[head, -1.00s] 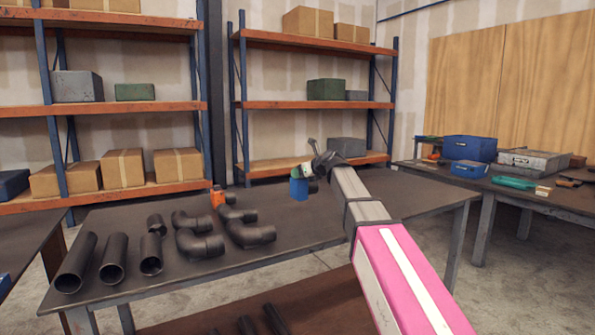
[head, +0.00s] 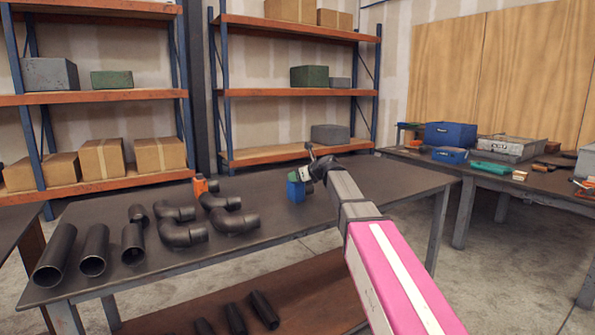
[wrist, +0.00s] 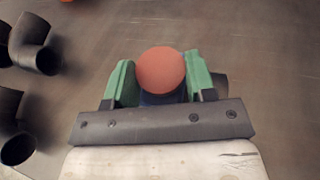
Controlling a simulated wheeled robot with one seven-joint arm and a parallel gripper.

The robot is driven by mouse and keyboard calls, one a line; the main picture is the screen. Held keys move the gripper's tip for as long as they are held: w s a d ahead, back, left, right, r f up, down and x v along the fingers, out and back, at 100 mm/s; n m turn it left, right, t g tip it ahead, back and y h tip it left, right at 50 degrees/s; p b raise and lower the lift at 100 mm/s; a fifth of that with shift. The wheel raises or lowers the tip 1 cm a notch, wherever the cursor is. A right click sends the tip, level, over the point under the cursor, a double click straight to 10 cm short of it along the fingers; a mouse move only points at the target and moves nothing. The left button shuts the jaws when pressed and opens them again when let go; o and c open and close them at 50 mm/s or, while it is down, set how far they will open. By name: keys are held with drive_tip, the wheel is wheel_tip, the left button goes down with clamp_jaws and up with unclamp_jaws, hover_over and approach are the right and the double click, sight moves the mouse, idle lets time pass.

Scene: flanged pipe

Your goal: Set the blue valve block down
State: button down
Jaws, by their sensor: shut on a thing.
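The blue valve block (head: 296,191) is at the end of my arm, over the far middle part of the dark table (head: 345,205). My gripper (head: 305,176) is shut on it from above. In the wrist view, the green fingers of my gripper (wrist: 160,82) stand on either side of the block's round orange-red top (wrist: 161,70). A little of the blue body (wrist: 160,98) shows under that top. I cannot tell whether the block's underside touches the tabletop.
Black pipe elbows (head: 238,222) and straight black pipes (head: 94,251) lie left of the block. An orange part (head: 200,186) stands behind the elbows. A second table (head: 500,178) holds boxes and tools.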

drive_tip(key=shift+f, duration=0.15)
drive_tip(key=shift+c, duration=2.3)
unclamp_jaws()
drive_tip(key=v, duration=1.2)
